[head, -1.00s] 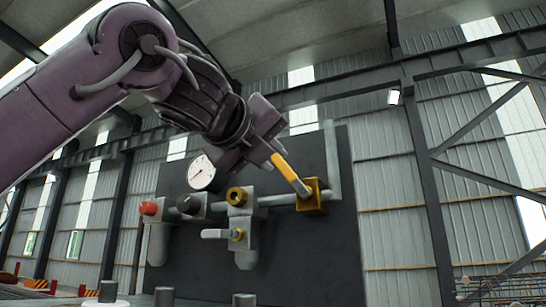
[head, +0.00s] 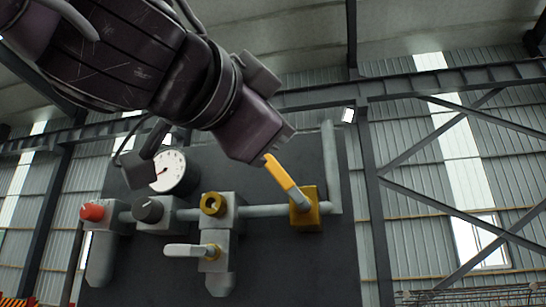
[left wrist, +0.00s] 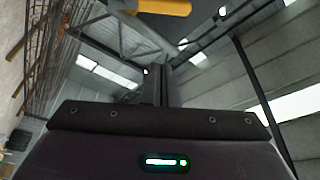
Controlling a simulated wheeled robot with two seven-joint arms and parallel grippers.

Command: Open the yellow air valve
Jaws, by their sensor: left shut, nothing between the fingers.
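The yellow valve handle (head: 284,180) slants from upper left down to its gold valve body (head: 305,215), on the grey pipe at the panel's right side. The handle also crosses the top edge of the left wrist view (left wrist: 163,6). My left gripper (head: 287,133) reaches down from the upper left, close above the handle's upper end. Its fingers (left wrist: 160,75) look closed together in the left wrist view, with nothing between them, and the handle lies beyond their tips. Contact between them cannot be told. My right gripper is in neither view.
The dark panel (head: 290,265) also carries a gauge (head: 172,171), a red knob (head: 92,212), a black knob (head: 148,209), a brass fitting (head: 212,204) and a lower valve with a pale lever (head: 185,250). A vertical pipe (head: 331,165) stands right of the yellow valve.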

